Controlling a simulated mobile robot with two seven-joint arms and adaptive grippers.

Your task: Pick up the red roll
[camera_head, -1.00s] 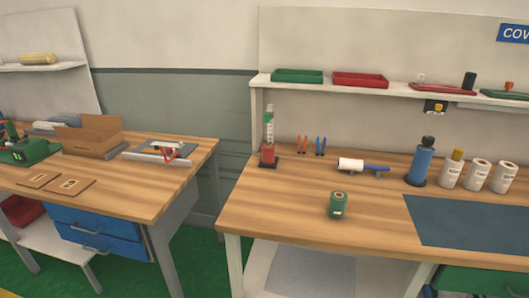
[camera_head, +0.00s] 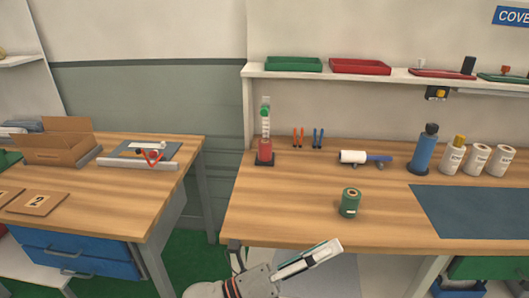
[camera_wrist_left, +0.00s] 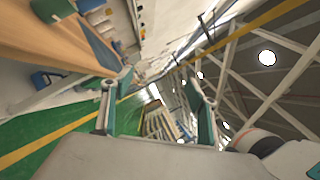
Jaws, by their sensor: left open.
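The red roll (camera_head: 264,150) sits low on an upright stand near the back left corner of the right workbench, in the head view. A green piece (camera_head: 265,112) sits higher on the same stand. My left gripper (camera_head: 327,252) is at the bottom of the head view, in front of the bench's front edge and well apart from the red roll. In the left wrist view its two fingers (camera_wrist_left: 158,82) are spread with nothing between them. I cannot make out the red roll in that view. My right gripper is not in view.
A green roll (camera_head: 350,202) stands on the right workbench (camera_head: 290,220), nearer its front. A shelf (camera_head: 390,75) with trays hangs above. The bench's front left is clear.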

